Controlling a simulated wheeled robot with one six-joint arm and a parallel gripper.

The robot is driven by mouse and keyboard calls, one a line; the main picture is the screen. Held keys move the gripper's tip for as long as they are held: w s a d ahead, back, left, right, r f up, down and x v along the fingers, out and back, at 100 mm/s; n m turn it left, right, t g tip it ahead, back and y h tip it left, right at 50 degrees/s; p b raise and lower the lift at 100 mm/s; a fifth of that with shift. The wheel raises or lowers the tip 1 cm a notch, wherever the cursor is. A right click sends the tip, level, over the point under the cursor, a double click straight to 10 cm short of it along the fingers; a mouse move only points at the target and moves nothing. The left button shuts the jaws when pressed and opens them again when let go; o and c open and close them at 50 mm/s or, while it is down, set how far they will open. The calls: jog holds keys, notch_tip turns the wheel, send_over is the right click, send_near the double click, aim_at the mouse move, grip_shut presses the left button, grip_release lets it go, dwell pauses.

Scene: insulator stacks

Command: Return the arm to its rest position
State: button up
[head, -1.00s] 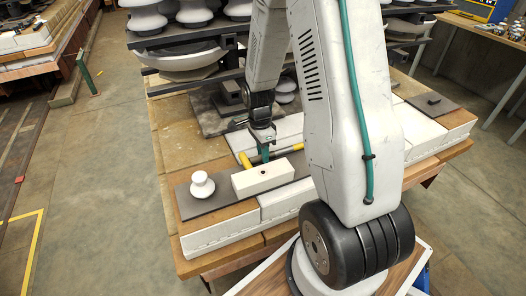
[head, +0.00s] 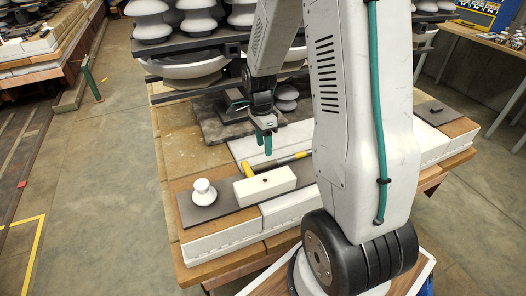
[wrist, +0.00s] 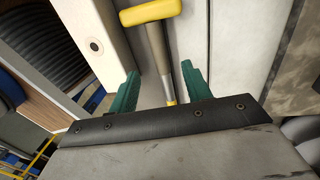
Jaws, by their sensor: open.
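My gripper (head: 264,143) hangs from my arm above the white slabs on the workbench, pointing down. Its two green fingers are apart with nothing held; they also show in the wrist view (wrist: 158,90). In the wrist view the hammer (wrist: 150,12) appears beyond and between the fingers, with a metal-grey shaft. My arm rises at the right of the head view and hides part of the bench.
A white block (head: 265,185) with a hole and a white insulator (head: 203,192) stand on a dark mat (head: 222,209). Racks of insulators (head: 190,67) stand behind the bench. The floor at left is open.

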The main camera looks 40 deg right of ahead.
jog(key=shift+r, duration=0.35)
jog(key=s+a+r+n+t, duration=0.1)
jog(key=s+a+r+n, duration=0.6)
jog(key=s+r+n, duration=0.3)
jog(key=s+a+r+n+t, duration=0.2)
jog(key=s+a+r+n, duration=0.6)
jog(key=s+r+n, duration=0.3)
jog(key=shift+r, duration=0.3)
